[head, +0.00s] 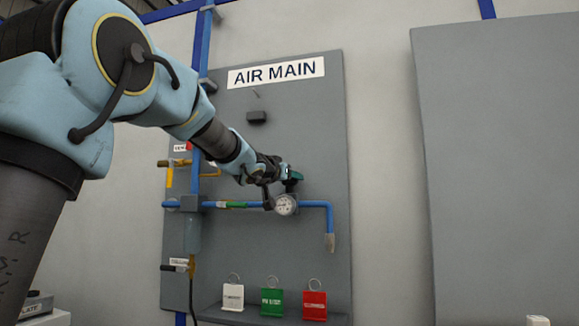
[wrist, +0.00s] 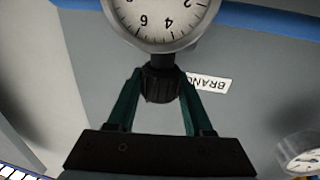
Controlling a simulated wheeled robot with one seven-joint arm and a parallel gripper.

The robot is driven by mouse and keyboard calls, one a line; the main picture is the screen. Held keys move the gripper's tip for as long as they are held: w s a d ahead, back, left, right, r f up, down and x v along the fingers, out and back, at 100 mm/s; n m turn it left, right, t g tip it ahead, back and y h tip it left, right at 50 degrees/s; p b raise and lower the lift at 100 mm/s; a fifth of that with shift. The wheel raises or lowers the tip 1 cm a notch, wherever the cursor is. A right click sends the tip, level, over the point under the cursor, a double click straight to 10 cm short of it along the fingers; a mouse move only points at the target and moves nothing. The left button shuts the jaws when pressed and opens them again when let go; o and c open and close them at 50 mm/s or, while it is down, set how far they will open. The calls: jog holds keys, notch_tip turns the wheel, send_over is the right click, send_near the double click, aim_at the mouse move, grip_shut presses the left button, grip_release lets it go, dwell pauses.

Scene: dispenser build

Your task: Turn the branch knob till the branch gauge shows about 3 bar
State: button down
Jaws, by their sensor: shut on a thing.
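The branch knob (wrist: 161,88) is black and ribbed and sits between the two green fingers of my gripper (wrist: 159,77), which is shut on it. The branch gauge (wrist: 160,18) is a round white dial at the top of the wrist view, upside down and cut off by the frame. Its 2, 4 and 6 show, but I cannot make out the needle. In the head view the gauge (head: 285,204) is on the blue pipe, just below my gripper (head: 291,179). The knob is not clear there.
A label starting "BRAN" (wrist: 209,83) is partly hidden by a finger. A second gauge (wrist: 303,157) shows at the lower right of the wrist view. White (head: 233,297), green (head: 272,302) and red (head: 314,305) tags stand on the ledge below the blue pipe (head: 318,203).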

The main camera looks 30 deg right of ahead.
jog(key=p, duration=0.2)
jog(key=shift+w+r+m+g+h+p, duration=0.1)
jog(key=shift+r+m+g+h+p, duration=0.15)
jog(key=shift+m+g+h+p, duration=0.1)
jog(key=m+g+h+p, duration=0.2)
jog(key=g+p, duration=0.2)
jog(key=p, duration=0.5)
jog(key=shift+m, duration=0.25)
jog(key=m+g+h+p, duration=0.1)
jog(key=m+g+p, duration=0.2)
jog(key=p, duration=0.3)
jog(key=shift+f+g, duration=0.15)
jog(key=shift+g, duration=0.4)
jog(key=shift+g+p, duration=0.3)
jog(key=shift+p, duration=0.25)
jog(key=shift+f+m+g+p, duration=0.2)
jog(key=shift+m+g+p, duration=0.2)
jog(key=shift+m+g, duration=0.1)
jog(key=c, duration=0.6)
grip_release()
